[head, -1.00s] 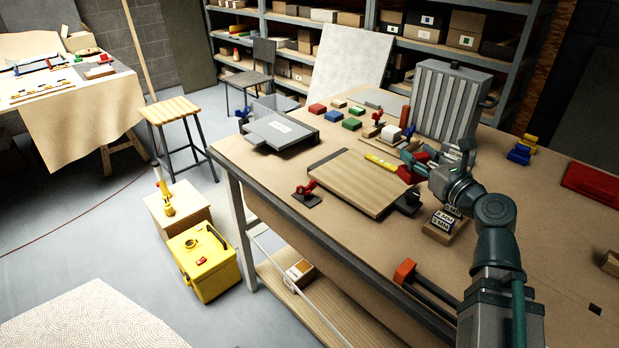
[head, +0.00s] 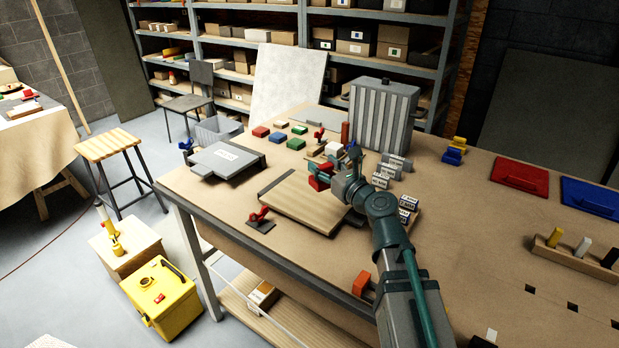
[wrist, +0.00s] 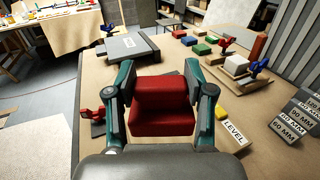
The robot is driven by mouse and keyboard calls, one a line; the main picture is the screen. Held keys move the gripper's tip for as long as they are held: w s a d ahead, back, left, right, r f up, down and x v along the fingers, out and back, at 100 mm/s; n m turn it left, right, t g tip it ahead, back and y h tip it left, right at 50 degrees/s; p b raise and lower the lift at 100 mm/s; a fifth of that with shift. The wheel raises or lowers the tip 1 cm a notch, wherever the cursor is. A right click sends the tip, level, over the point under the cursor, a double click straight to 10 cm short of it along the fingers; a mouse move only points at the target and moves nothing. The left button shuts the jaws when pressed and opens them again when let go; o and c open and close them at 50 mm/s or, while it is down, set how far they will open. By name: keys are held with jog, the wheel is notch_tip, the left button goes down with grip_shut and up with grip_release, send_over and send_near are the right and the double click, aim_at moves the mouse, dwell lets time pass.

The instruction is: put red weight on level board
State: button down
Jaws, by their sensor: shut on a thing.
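The red weight (wrist: 163,105) is a stepped red block between the two fingers of my gripper (wrist: 163,88) in the wrist view. My gripper is shut on it and holds it upright. In the head view the red weight (head: 319,178) shows at the end of my gripper (head: 332,174), at the far right part of the pale wooden board (head: 300,206) as seen. I cannot tell its exact height. A white LEVEL label (wrist: 235,132) lies right of the gripper in the wrist view, beside a small yellow piece (wrist: 221,112). The weight and gripper hide much of the board.
A red toggle clamp (head: 262,217) stands at the board's near left. A grey plate (head: 225,160) lies farther left. Several coloured blocks (head: 279,136) and a ribbed grey case (head: 383,115) stand behind.

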jog(key=w+a+f, duration=0.1)
jog(key=w+f, duration=0.1)
jog(key=f, duration=0.1)
jog(key=w+a+f, duration=0.2)
jog(key=w+f, duration=0.1)
jog(key=w+a+f, duration=0.1)
jog(key=w+f, duration=0.2)
jog(key=f, duration=0.1)
jog(key=shift+a+b, duration=0.25)
jog(key=shift+b, duration=0.05)
jog(key=shift+f, duration=0.45)
jog(key=shift+f, duration=0.1)
jog(key=shift+c, duration=2.1)
grip_release()
jog(key=shift+s+d, duration=0.15)
jog(key=shift+s, duration=0.05)
jog(key=b+v, duration=0.2)
jog(key=v, duration=0.9)
jog(key=shift+s+d, duration=0.2)
